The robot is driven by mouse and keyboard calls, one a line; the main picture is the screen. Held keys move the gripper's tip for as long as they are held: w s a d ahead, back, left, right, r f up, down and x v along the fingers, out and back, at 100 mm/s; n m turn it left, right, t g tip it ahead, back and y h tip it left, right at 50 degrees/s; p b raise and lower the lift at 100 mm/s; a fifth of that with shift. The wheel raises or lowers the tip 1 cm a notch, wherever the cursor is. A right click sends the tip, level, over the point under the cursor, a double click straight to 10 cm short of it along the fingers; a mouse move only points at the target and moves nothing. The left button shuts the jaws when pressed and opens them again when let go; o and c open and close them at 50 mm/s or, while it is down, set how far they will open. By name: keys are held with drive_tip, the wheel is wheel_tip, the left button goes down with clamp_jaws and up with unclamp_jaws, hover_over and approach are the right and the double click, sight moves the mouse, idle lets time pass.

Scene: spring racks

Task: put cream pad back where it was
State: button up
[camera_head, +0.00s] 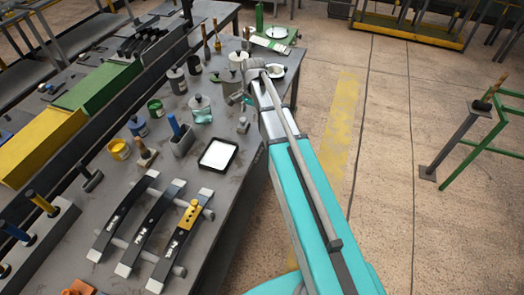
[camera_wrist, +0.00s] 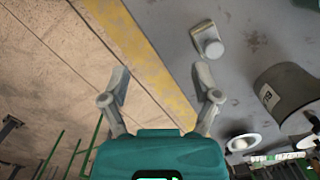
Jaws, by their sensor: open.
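No object stands out clearly as the cream pad. A small pale block with a round whitish end (camera_wrist: 208,40) lies on the grey bench (camera_wrist: 188,12) ahead of my gripper and to its right in the wrist view. A black-rimmed tray with a white face (camera_head: 231,164) lies near the bench edge in the head view. My gripper (camera_wrist: 162,70) is open, with nothing between its two fingers. It is over the bench edge, apart from the pale block. In the head view my arm partly hides it.
A grey pot (camera_wrist: 285,95) and a small white dish (camera_wrist: 243,143) stand to the right in the wrist view. Dark curved springs (camera_head: 152,218), a glass jar (camera_head: 201,110) and a yellow can (camera_head: 119,149) crowd the bench. Open floor (camera_head: 390,130) lies to the right.

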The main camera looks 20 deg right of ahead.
drive_tip(key=s+n+h, duration=0.1)
drive_tip(key=s+n, duration=1.1)
drive_tip(key=s, duration=0.7)
drive_tip(key=shift+s+a+n, duration=0.3)
drive_tip(key=shift+a+n, duration=0.05)
drive_tip(key=shift+n, duration=0.05)
